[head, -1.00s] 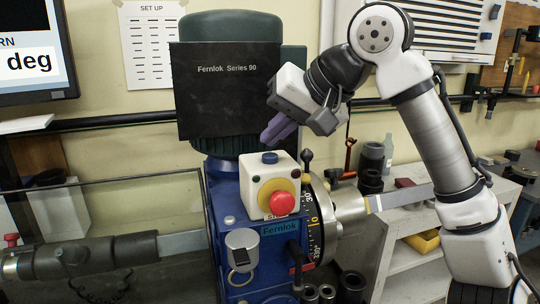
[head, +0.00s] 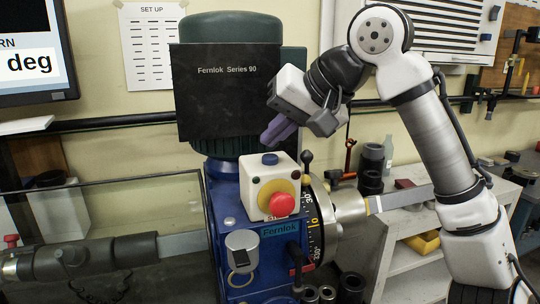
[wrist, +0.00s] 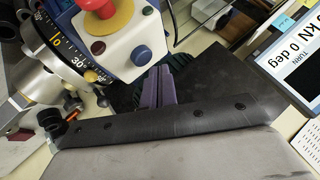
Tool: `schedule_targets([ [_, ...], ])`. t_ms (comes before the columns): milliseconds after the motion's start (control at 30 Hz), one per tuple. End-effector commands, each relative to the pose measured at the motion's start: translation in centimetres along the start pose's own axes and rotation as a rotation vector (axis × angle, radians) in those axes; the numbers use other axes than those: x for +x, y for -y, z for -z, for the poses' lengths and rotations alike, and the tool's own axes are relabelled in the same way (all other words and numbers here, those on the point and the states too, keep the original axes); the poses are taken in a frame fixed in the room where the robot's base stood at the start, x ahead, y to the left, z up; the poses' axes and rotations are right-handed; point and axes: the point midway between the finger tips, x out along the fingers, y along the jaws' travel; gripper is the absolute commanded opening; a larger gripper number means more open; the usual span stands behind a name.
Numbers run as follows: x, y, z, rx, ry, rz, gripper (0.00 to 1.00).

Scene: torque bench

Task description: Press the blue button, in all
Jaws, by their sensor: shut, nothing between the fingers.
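The blue button (head: 270,158) is a small round cap on top of a white control box (head: 262,190). The box's front carries a red mushroom button (head: 282,204) on a yellow plate. My gripper (head: 268,144) has purple fingers, closed together and empty. In the head view the fingertips are just above the blue button, pointing down and left. In the wrist view the fingers (wrist: 158,72) point toward the box, and the blue button (wrist: 141,56) is just left of their tips. A gap between tip and button seems to show, though contact is hard to judge.
The white box sits on a blue machine (head: 225,200) with a dark green motor housing (head: 225,27) and black plate behind. A graduated dial (head: 316,225) is to its right. A screen (head: 35,45) is at left, and a bench with tools stands at right.

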Motion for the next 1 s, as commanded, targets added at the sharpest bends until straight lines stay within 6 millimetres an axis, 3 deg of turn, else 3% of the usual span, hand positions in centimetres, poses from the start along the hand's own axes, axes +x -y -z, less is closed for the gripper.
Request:
schedule_targets([
  [1000, 0.62, -0.42, -0.46, -0.001, 0.000, 0.001, 0.00],
])
